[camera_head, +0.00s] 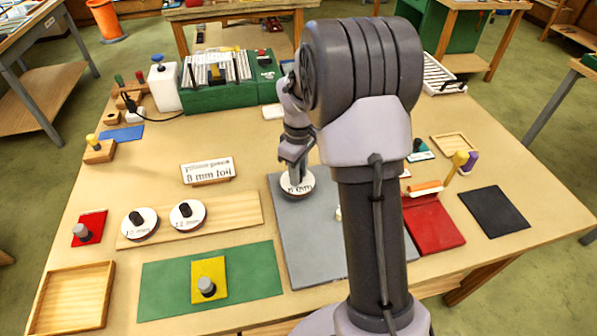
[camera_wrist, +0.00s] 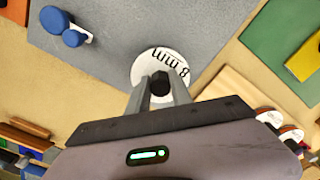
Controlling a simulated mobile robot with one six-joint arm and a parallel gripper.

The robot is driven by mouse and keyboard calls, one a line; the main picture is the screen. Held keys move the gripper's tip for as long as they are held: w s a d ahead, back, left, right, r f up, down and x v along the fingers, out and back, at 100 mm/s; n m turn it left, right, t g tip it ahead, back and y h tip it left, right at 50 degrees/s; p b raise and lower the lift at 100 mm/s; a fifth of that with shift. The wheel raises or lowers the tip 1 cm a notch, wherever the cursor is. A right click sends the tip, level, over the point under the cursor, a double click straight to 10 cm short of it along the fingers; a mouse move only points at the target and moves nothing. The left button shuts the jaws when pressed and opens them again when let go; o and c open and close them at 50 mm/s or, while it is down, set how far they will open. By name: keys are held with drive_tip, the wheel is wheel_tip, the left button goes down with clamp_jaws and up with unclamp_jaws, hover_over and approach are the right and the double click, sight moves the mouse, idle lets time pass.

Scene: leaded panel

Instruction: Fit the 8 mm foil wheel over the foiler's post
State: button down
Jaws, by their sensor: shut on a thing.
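The white foil wheel marked 8 mm (camera_wrist: 176,64), with a black knob, is in the jaws of my gripper (camera_wrist: 160,88). In the head view the wheel (camera_head: 297,187) is at the far left part of the grey mat (camera_head: 310,250), under my gripper (camera_head: 295,165). I cannot tell whether it touches the mat. A blue piece with round parts (camera_wrist: 57,20) and a small white end stands on the mat in the wrist view, apart from the wheel. I cannot make out a post on it for certain. My arm mostly hides that area in the head view.
Two other white wheels with black knobs (camera_head: 139,222) (camera_head: 187,215) sit on a wooden board (camera_head: 240,208), left of the mat. A sign reading 8 mm foil (camera_head: 208,170) stands behind them. A green mat (camera_head: 155,285) lies in front. A red board (camera_head: 440,230) is at right.

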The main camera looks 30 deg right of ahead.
drive_tip(key=shift+f+b, duration=0.75)
drive_tip(key=shift+f, duration=0.45)
drive_tip(key=c, duration=1.1)
unclamp_jaws()
drive_tip(key=shift+r, duration=0.1)
wheel_tip(320, 180, up, 17)
drive_tip(key=p, duration=0.6)
drive_tip(key=shift+r, duration=0.2)
